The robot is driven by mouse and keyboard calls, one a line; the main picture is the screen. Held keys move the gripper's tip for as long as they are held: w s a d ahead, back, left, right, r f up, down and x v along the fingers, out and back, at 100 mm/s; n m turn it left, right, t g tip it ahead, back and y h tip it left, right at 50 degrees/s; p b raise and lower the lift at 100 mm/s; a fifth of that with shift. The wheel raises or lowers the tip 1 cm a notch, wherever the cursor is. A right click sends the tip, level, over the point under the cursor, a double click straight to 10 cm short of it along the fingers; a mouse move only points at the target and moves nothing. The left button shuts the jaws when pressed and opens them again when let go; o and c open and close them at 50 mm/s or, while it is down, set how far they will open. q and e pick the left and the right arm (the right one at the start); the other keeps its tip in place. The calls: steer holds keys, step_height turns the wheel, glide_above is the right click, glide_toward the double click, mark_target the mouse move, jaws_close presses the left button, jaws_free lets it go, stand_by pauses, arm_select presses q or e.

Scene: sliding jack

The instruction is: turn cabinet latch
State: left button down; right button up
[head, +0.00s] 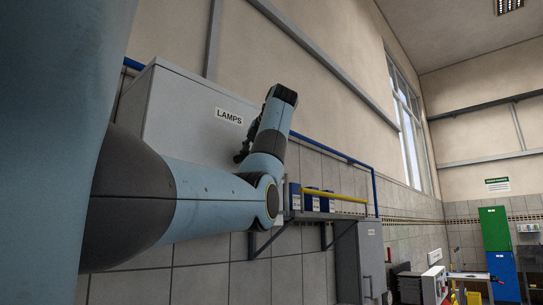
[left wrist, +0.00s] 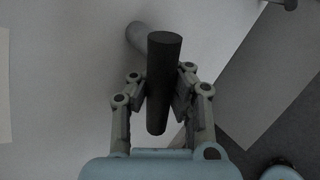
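The latch is a dark cylindrical handle (left wrist: 163,60) in the left wrist view, nearly upright in that picture, with a paler round stem (left wrist: 137,38) behind it. My left gripper (left wrist: 161,82) has one finger on each side of the handle, and the pads appear to press against it. In the head view my left arm reaches across to the grey cabinet (head: 185,112) marked LAMPS. The left gripper (head: 241,150) shows there only as a small dark shape at the cabinet's right side, and the latch is hidden behind the arm. My right gripper is not in view.
A wall shelf (head: 330,216) with blue boxes (head: 311,199) is right of the cabinet, beside a yellow bar (head: 348,198). A grey box (head: 369,255) stands below it. Green (head: 494,228) and blue (head: 503,275) cabinets stand far right.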

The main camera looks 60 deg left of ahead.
arm_select(q)
steer(key=shift+s+a+r+m+g+p, duration=0.15)
steer(key=shift+r+m+g+p, duration=0.3)
steer(key=shift+r+m+g, duration=0.25)
steer(key=shift+s+a+r+m+g+h+p, duration=0.1)
steer(key=shift+r+m+g+h+p, duration=0.1)
steer(key=shift+m+g+h+p, duration=0.25)
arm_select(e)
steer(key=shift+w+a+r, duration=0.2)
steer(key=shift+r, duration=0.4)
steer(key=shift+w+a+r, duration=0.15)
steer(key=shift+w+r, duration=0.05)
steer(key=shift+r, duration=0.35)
